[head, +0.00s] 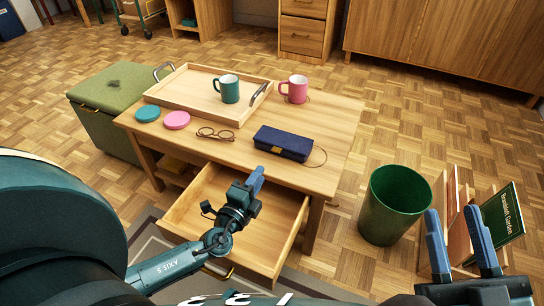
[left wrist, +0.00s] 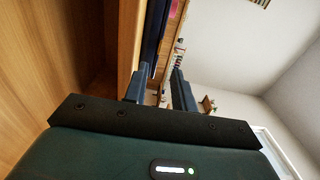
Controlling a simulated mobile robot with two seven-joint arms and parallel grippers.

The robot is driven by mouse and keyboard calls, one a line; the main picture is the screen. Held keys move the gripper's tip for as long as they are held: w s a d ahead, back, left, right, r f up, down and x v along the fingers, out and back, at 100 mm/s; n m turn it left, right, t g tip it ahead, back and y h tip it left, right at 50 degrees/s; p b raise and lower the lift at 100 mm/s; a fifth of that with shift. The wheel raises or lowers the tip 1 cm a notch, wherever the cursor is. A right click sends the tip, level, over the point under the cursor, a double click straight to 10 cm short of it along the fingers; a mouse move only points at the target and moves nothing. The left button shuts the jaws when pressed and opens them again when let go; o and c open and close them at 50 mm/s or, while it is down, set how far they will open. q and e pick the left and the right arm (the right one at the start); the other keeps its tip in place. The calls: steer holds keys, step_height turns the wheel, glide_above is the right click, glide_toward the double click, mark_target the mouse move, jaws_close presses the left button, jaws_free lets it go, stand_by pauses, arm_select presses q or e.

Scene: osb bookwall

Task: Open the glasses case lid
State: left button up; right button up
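The glasses case (head: 283,143) is a dark blue box with a gold clasp on its front, lying near the front edge of the low wooden table (head: 330,150). Its lid looks shut. My left gripper (head: 256,176) is in front of the table and below the case, above the open drawer, apart from the case. In the left wrist view its fingers (left wrist: 160,72) stand apart with nothing between them. A dark blue strip (left wrist: 153,30) beyond them there seems to be the case. My right gripper (head: 453,214) is open and empty at the lower right, far from the table.
The pulled-out drawer (head: 286,212) lies under my left gripper. A green bin (head: 394,205) stands right.

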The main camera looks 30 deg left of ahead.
mark_target(273, 164)
arm_select(q)
steer(key=w, duration=0.4)
steer(key=w+b, duration=0.1)
steer(key=w, duration=0.4)
steer(key=shift+w+a, duration=0.2)
steer(key=shift+w, duration=0.1)
jaws_close()
stand_by(0.9)
